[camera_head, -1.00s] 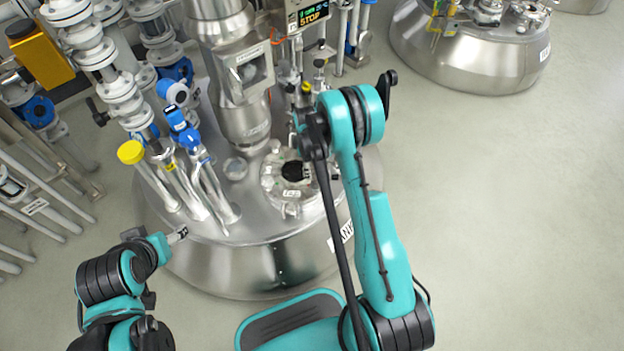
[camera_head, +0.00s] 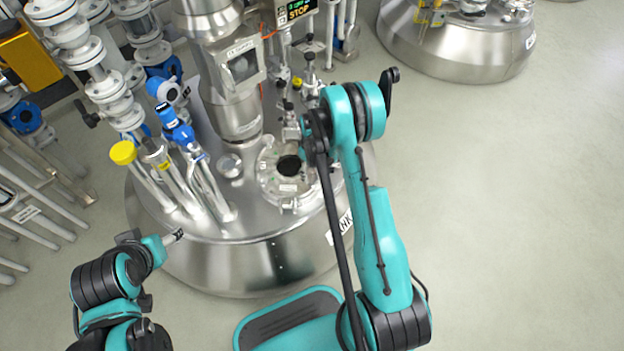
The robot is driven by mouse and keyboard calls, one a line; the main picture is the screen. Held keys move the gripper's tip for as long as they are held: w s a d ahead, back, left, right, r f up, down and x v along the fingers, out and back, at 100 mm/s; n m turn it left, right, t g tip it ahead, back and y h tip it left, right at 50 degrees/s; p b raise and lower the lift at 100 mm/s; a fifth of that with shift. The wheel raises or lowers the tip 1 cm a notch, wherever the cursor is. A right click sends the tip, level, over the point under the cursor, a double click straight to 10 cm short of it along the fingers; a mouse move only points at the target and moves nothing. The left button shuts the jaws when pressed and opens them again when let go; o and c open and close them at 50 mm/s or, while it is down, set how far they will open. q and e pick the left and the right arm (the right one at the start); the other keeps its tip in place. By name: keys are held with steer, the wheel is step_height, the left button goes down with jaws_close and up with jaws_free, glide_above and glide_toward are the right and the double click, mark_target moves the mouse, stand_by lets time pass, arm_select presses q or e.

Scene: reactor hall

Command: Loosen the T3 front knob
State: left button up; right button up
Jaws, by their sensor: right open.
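The steel reactor tank (camera_head: 240,262) fills the middle of the view. On its lid sits a round hatch (camera_head: 272,178) with a dark sight glass. A small metal fitting (camera_head: 288,204) sits at the hatch's front rim; I cannot read a T3 mark or tell for sure that it is the front knob. My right gripper (camera_head: 294,128) is open, above the hatch's back edge, small and partly hidden by its own arm; no gap or contact with a knob can be made out. My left gripper (camera_head: 175,237) is low at the tank's left front edge, its jaws too small to judge.
Blue-handled valves (camera_head: 176,124), a yellow-capped pipe (camera_head: 123,153) and a steel mixer column (camera_head: 232,90) stand on the lid left of and behind the hatch. A display (camera_head: 296,11) reads STOP. Another tank (camera_head: 455,50) stands back right. The right floor is clear.

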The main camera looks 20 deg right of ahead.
mark_target(312, 178)
steer(key=m, duration=1.3)
steer(key=shift+m, duration=0.3)
steer(key=m, duration=1.3)
steer(key=shift+m, duration=0.3)
steer(key=m, duration=0.9)
steer(key=shift+m, duration=0.7)
step_height(312, 178, down, 6)
